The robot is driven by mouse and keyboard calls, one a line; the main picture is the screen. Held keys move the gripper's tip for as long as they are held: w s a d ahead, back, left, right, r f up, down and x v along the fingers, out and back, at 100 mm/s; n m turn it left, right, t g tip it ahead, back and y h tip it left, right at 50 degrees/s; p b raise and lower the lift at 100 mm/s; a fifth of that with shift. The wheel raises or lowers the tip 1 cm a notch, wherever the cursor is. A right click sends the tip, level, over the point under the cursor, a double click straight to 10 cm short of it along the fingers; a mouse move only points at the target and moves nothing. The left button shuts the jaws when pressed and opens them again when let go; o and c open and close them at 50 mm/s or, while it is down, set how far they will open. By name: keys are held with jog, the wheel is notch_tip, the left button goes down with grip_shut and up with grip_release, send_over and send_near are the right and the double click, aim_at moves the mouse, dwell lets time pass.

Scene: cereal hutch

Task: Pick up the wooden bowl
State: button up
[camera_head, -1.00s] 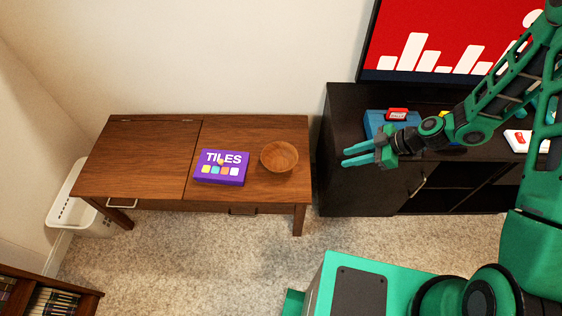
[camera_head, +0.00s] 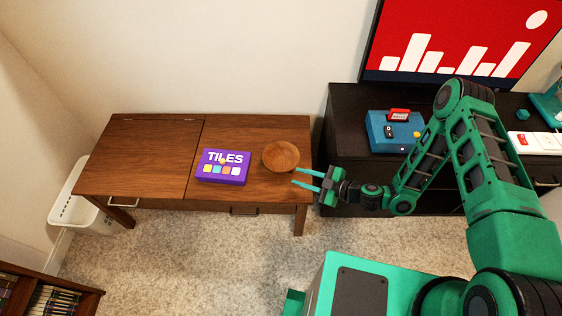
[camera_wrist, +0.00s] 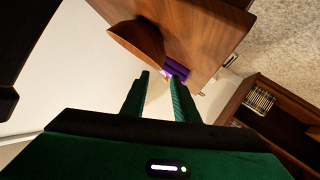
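The wooden bowl (camera_head: 281,157) stands upright near the right end of the brown wooden table (camera_head: 150,160). In the wrist view the bowl (camera_wrist: 138,42) shows beyond the fingers, toward the upper left. My gripper (camera_head: 302,178) is just right of and nearer than the bowl, at the table's right edge. Its two green fingers are apart and point left, with nothing between them. In the wrist view the open fingers (camera_wrist: 158,80) also show. They do not appear to touch the bowl.
A dark cabinet (camera_head: 345,135) stands to the right, bearing a blue box (camera_head: 392,132) and a screen (camera_head: 450,45).

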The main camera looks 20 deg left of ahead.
jog(key=x, duration=1)
jog(key=shift+c, duration=0.3)
grip_shut()
